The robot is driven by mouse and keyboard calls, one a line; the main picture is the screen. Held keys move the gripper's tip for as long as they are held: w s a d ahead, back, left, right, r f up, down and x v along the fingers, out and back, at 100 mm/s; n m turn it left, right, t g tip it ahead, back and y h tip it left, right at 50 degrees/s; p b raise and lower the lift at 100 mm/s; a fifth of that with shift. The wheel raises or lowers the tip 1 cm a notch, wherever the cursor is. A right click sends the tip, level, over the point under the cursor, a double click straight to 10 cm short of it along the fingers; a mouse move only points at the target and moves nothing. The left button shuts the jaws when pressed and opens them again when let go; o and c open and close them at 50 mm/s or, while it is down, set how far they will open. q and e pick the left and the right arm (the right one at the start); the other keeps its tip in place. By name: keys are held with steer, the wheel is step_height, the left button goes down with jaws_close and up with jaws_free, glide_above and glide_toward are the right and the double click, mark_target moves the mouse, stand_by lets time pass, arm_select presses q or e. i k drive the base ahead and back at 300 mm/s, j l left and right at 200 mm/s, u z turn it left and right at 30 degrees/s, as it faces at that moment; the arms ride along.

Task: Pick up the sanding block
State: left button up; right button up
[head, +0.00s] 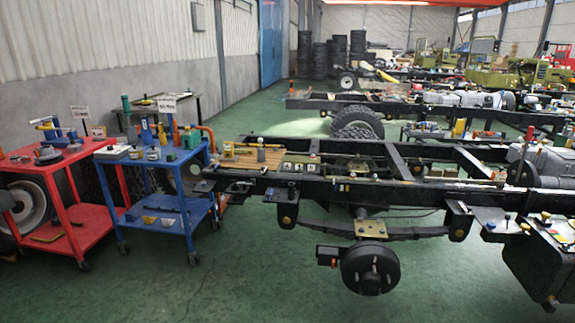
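I cannot single out the sanding block; many small items in the head view are too small to tell apart. Several small green, yellow and grey items lie on the top of the blue cart (206,150). More small items lie on the red cart (88,150) and along the black chassis frame (320,184). Neither of my grippers shows in this view.
The green floor (250,280) is clear in front of the carts and left of the wheel hub (370,268). The chassis frame fills the middle and right. A grey wall (100,50) runs behind the carts. Stacked tires (304,55) stand at the back.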

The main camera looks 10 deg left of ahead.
mark_target(171, 157)
steer(key=i+j, duration=0.8)
steer(key=i, duration=0.25)
steer(key=i+j, duration=0.4)
steer(key=i+j+u, duration=0.1)
steer(key=i+j, duration=0.25)
steer(key=i, duration=0.3)
steer(key=i+j, duration=0.35)
steer(key=i, duration=0.15)
